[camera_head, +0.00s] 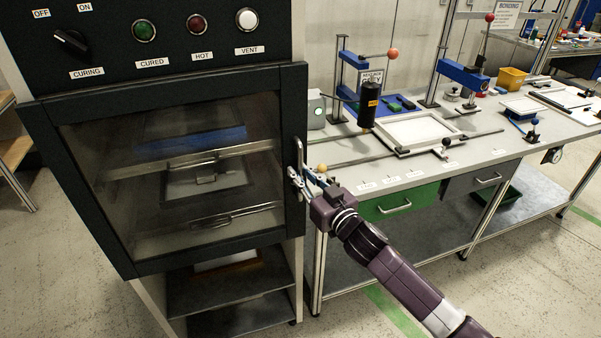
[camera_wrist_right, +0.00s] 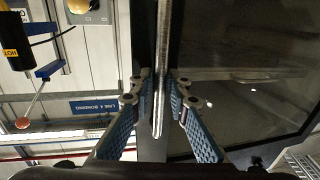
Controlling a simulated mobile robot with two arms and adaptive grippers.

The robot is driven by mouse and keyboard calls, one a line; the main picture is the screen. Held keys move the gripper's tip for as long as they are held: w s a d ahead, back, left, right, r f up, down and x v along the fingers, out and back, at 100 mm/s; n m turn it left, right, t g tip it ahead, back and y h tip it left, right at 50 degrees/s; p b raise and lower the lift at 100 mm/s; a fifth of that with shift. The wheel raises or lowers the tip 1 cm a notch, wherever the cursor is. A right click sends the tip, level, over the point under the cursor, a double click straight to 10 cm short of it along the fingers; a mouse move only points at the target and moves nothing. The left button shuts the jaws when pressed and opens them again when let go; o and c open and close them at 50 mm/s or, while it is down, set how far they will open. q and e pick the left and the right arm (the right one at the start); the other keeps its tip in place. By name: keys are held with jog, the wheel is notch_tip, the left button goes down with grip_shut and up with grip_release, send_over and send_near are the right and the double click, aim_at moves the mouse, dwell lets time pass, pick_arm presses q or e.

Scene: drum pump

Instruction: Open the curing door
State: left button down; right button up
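The curing door (camera_head: 72,172) is a dark-framed glass door on the curing cabinet. I cannot tell whether it is fully shut or slightly ajar. Its upright metal handle (camera_head: 299,158) is on the door's right edge. The handle also shows in the right wrist view (camera_wrist_right: 159,75) as a long bar. My right gripper (camera_head: 300,180) is at the handle, with one finger on each side of the bar. In the wrist view, the fingertips (camera_wrist_right: 160,92) are close beside the bar, and I cannot tell whether both touch it. My left gripper is not in view.
The workbench (camera_head: 485,147) stands to the right of the cabinet, carrying presses and frames. A green drawer (camera_head: 400,202) is under it. Open shelves (camera_head: 232,288) lie below the door. The floor (camera_head: 70,255) in front and left is clear.

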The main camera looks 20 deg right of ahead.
jog(key=shift+c, duration=0.5)
grip_shut()
jog(key=shift+f, duration=0.1)
